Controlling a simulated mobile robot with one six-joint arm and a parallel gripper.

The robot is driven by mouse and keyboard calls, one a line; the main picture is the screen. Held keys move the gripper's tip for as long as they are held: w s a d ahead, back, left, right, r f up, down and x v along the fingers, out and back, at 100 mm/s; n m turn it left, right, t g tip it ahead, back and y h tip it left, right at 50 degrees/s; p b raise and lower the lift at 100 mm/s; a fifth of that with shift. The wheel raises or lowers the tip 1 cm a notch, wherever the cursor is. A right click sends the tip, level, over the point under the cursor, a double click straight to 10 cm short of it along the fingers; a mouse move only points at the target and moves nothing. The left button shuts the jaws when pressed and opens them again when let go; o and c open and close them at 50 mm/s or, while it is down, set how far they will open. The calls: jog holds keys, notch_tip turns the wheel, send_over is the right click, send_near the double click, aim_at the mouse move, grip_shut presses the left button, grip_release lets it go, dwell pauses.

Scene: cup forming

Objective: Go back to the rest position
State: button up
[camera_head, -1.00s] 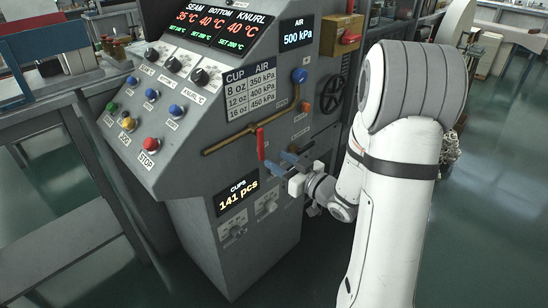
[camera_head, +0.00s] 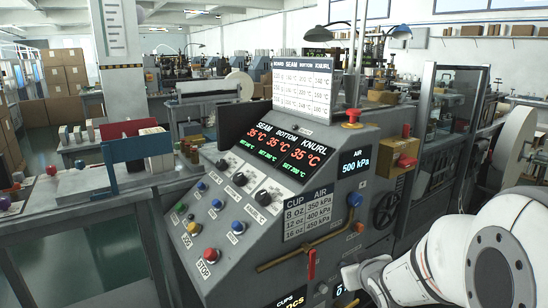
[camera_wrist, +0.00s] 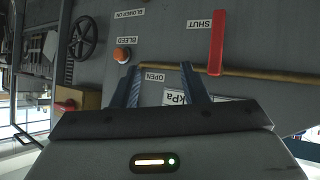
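My gripper (camera_wrist: 164,82) is open in the wrist view, its two blue fingers apart with nothing between them. The red valve lever (camera_wrist: 216,42) is beside the fingers, apart from them, by the "SHUT" label and the brass pipe (camera_wrist: 265,73).
The temperature display (camera_head: 290,148) reads 35 °C three times. The air display (camera_head: 354,162) reads 500 kPa. A black handwheel (camera_wrist: 85,37) and an orange bleed button (camera_wrist: 122,55) are on the panel. A table (camera_head: 75,212) stands left; machines fill the background.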

jog(key=s+a+r+m+g+p, duration=0.1)
jog(key=s+r+g+p, duration=0.3)
jog(key=s, duration=0.7)
jog(key=s+a+r+m+g+p, duration=0.2)
jog(key=s+a+r+g+p, duration=0.2)
jog(key=s+r, duration=0.4)
jog(key=s+g+p, duration=0.1)
jog(key=s, duration=0.2)
jog(key=shift+s+r, duration=0.15)
jog(key=shift+r, duration=0.15)
jog(key=shift+a, duration=0.1)
